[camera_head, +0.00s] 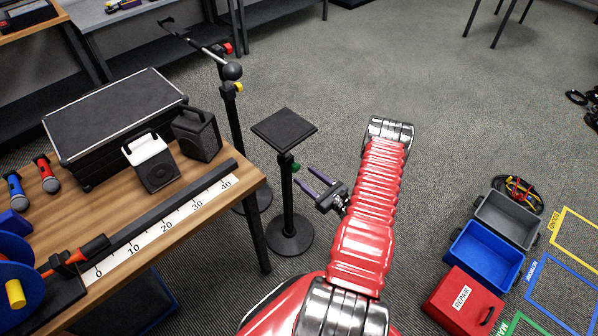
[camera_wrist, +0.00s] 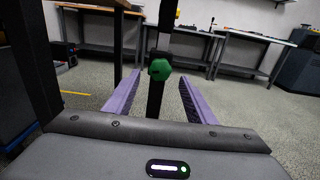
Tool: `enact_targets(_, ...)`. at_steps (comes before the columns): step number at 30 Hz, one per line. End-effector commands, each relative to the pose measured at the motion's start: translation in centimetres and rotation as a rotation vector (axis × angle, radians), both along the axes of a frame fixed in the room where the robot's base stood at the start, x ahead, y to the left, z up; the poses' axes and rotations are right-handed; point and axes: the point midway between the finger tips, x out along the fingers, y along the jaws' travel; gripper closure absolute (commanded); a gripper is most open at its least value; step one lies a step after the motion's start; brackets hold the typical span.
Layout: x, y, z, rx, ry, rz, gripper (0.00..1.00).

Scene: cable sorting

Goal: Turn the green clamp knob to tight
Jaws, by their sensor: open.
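The green clamp knob (camera_head: 296,167) sits on the side of a black stand with a square top plate (camera_head: 284,129) and a round base (camera_head: 289,235). In the wrist view the green knob (camera_wrist: 160,69) is faceted and centred on the dark post, ahead of my gripper. My gripper (camera_head: 314,176) is open, its two purple fingers pointing toward the stand just below the knob in the head view. In the wrist view the fingers (camera_wrist: 160,98) lie to either side of the post's line, with nothing between them touching. The knob's tightness cannot be told.
A wooden workbench (camera_head: 250,182) with a ruler strip (camera_head: 165,222), speakers (camera_head: 157,163) and a black case (camera_head: 112,118) stands to the left. A microphone stand (camera_head: 232,105) is behind the knob's stand.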

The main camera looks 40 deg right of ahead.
Motion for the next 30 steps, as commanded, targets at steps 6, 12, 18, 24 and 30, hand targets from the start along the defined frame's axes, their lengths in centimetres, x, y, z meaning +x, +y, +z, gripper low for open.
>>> enact_targets(6, 3.2, 0.2, 0.0, -0.001, 0.001, 0.003, 0.50)
enact_targets(12, 4.6, 0.2, 0.0, -0.001, 0.000, 0.001, 0.50)
enact_targets(18, 4.8, 0.2, 0.0, 0.000, 0.000, 0.000, 0.50)
enact_targets(24, 4.8, 0.2, 0.0, 0.000, 0.000, 0.000, 0.57)
enact_targets(30, 4.8, 0.2, 0.0, 0.000, 0.001, 0.000, 0.71)
